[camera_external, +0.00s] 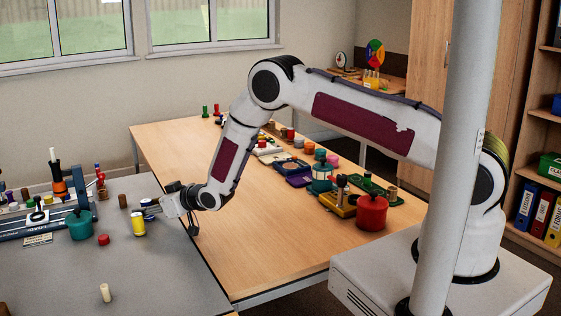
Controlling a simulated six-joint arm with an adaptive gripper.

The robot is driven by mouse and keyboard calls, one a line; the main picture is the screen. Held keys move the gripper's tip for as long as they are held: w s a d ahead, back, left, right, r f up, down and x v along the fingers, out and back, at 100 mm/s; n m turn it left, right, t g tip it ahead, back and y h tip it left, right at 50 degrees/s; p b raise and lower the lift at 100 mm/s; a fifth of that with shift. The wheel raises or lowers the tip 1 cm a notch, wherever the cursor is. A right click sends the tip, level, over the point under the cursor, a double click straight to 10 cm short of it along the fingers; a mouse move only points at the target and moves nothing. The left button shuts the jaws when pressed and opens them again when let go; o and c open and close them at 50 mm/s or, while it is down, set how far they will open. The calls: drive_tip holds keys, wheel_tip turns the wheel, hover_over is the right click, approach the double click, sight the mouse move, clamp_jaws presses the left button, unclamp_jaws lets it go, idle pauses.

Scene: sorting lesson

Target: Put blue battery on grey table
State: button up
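My gripper (156,209) is above the right edge of the grey table (165,275), pointing left. A small blue object (147,202), perhaps the blue battery, shows right at the fingertips. It is too small to tell whether the fingers are closed on it or whether it touches the table. A yellow cylinder (138,223) stands just in front of and below the fingertips. The wooden table (245,245) adjoins the grey table on the right.
A teal pot (80,226), a red lid-like piece (103,240) and a brown cylinder (123,201) are on the grey table. A cream cylinder (105,292) stands near the front. A red pot (372,213) is on the wooden table. The grey table's front middle is mostly free.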

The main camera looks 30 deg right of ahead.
drive_tip(key=shift+v, duration=5.9)
drive_tip(key=shift+w+d+r, duration=0.15)
drive_tip(key=shift+d+r, duration=0.1)
drive_tip(key=shift+r, duration=0.15)
drive_tip(key=s+d+r+m+g+h, duration=0.1)
drive_tip(key=s+d+r+m+h, duration=0.2)
drive_tip(key=d+r, duration=0.9)
drive_tip(key=s+d+r+m+g+h, duration=0.1)
drive_tip(key=s+d+r+h, duration=0.3)
drive_tip(key=d+r, duration=0.75)
drive_tip(key=s+d+r+m+g, duration=0.1)
drive_tip(key=s+d, duration=0.3)
drive_tip(key=s, duration=0.6)
drive_tip(key=s+d+r+m+g, duration=0.1)
drive_tip(key=s+d, duration=0.3)
drive_tip(key=s, duration=0.6)
drive_tip(key=s+d+r+m+g+h, duration=0.1)
drive_tip(key=s+d+r, duration=0.2)
drive_tip(key=s, duration=0.7)
drive_tip(key=shift+s+d+r, duration=0.2)
drive_tip(key=shift+d+r, duration=0.1)
drive_tip(key=shift+d, duration=0.4)
